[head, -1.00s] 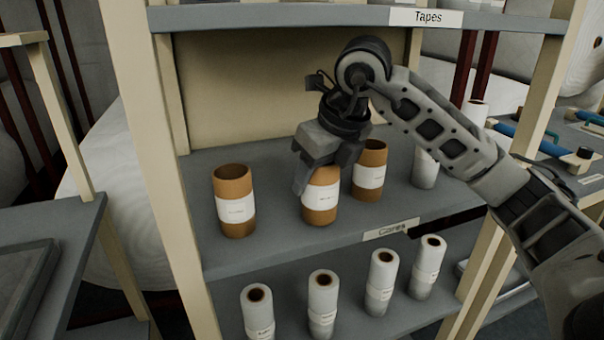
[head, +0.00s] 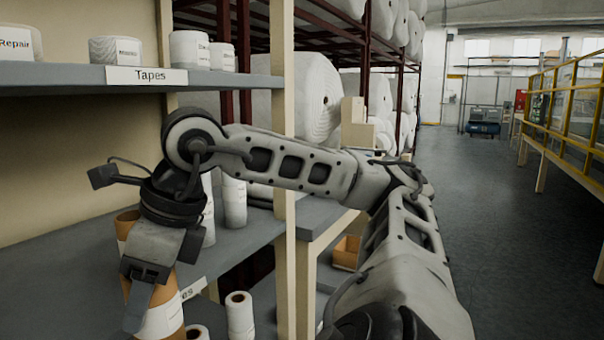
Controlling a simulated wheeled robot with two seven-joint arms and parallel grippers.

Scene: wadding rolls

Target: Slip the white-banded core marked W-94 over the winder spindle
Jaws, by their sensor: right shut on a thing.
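My right gripper (head: 150,283) points down at the left of the head view and is shut on a brown cardboard core (head: 164,309) with a white band. One finger lies along the core's left side and hides part of it. The marking on the band cannot be read, and I cannot tell whether the core is clear of the shelf. Another brown core (head: 125,228) stands behind, mostly hidden by the gripper. The winder spindle is not in view. My left gripper is not in view.
The shelf post (head: 284,170) rises just right of the gripper, behind my arm. The Tapes shelf (head: 60,75) lies above. White rolls (head: 234,203) stand behind on the cores shelf, others (head: 240,315) below. Open floor (head: 490,220) lies right, with a yellow railing (head: 568,105).

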